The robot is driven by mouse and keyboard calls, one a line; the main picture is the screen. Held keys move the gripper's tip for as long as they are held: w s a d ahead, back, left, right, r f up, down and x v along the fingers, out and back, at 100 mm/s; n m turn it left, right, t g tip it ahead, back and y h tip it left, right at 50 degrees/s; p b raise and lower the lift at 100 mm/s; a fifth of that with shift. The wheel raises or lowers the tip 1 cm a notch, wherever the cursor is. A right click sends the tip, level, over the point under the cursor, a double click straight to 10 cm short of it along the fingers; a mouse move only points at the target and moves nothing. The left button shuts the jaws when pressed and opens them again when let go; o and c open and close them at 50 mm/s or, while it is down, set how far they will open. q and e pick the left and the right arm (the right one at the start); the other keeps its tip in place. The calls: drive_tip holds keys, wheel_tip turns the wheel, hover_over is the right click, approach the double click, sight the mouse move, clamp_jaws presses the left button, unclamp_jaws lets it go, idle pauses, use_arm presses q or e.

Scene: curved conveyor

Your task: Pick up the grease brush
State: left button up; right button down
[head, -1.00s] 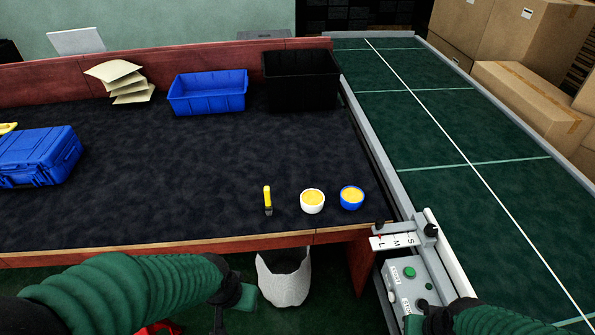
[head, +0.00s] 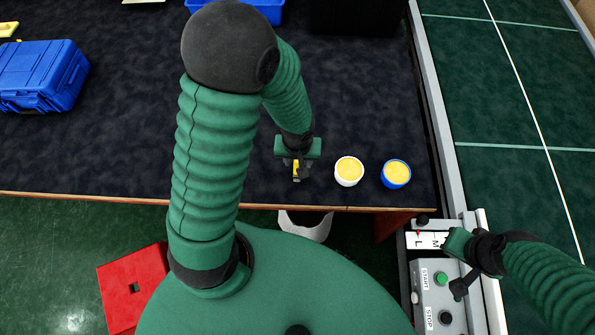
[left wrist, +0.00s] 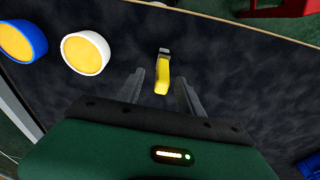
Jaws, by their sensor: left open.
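The grease brush (left wrist: 162,76) has a yellow handle and a grey tip and lies on the dark table top. In the left wrist view it lies between and just beyond the two fingers of my open left gripper (left wrist: 160,88). In the head view my left gripper (head: 297,172) is over the brush (head: 296,168) and hides most of it. I cannot tell the height gap. My right gripper (head: 458,262) is at the lower right, over the conveyor control box, and its jaws are not clear.
A white bowl (head: 349,172) and a blue bowl (head: 396,175), both with yellow contents, stand just right of the brush. A blue case (head: 40,78) is at the left. The control box (head: 433,290) and conveyor (head: 500,110) are at the right. A white bin (head: 306,226) is below the table edge.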

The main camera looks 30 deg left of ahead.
use_arm(q)
drive_tip(key=f, duration=0.2)
drive_tip(key=w+f, duration=0.1)
drive_tip(key=f, duration=0.1)
drive_tip(key=shift+a, duration=0.25)
drive_tip(key=shift+w+a+f, duration=0.1)
drive_tip(key=shift+a, duration=0.25)
drive_tip(key=shift+s+a, duration=0.1)
drive_tip(key=shift+s, duration=0.1)
drive_tip(key=c, duration=0.4)
drive_tip(key=shift+d, duration=0.25)
drive_tip(key=c, duration=0.5)
drive_tip(key=shift+d, duration=0.15)
clamp_jaws()
